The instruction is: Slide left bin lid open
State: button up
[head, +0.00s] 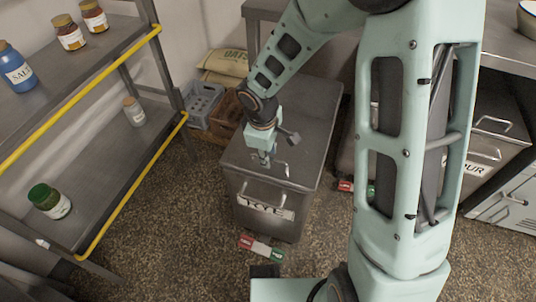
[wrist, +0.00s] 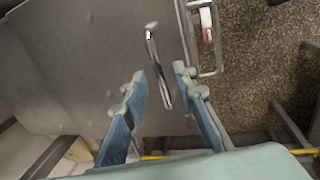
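The left bin (head: 262,222), a grey metal box labelled RYE, stands on the floor in the middle of the head view. Its flat grey lid (head: 307,117) covers the top; the lid also fills the left of the wrist view (wrist: 75,65). A thin metal lid handle (wrist: 152,45) stands near the lid's front edge. My gripper (head: 267,158) is over the front part of the lid. In the wrist view its two blue fingers (wrist: 158,78) are apart, with the handle running between them. I cannot tell whether either finger touches the handle.
A shelf rack with yellow rails (head: 150,157) and jars stands at left. A grey crate (head: 203,104) and a sack (head: 225,65) are behind the bin. A second bin (head: 485,150) is at right. A red, white and green item (head: 261,246) lies on the floor in front.

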jog(key=shift+c, duration=0.6)
grip_shut()
jog(key=shift+w+r, duration=0.1)
jog(key=shift+w, duration=0.05)
jog(key=shift+w+d, duration=0.15)
jog(key=shift+w, duration=0.1)
jog(key=p, duration=0.7)
send_over(291, 114)
jog(key=shift+o, duration=0.6)
grip_release()
notch_tip(291, 114, up, 12)
jog(key=s, duration=0.2)
jog(key=shift+s+a, duration=0.15)
jog(key=shift+a, duration=0.25)
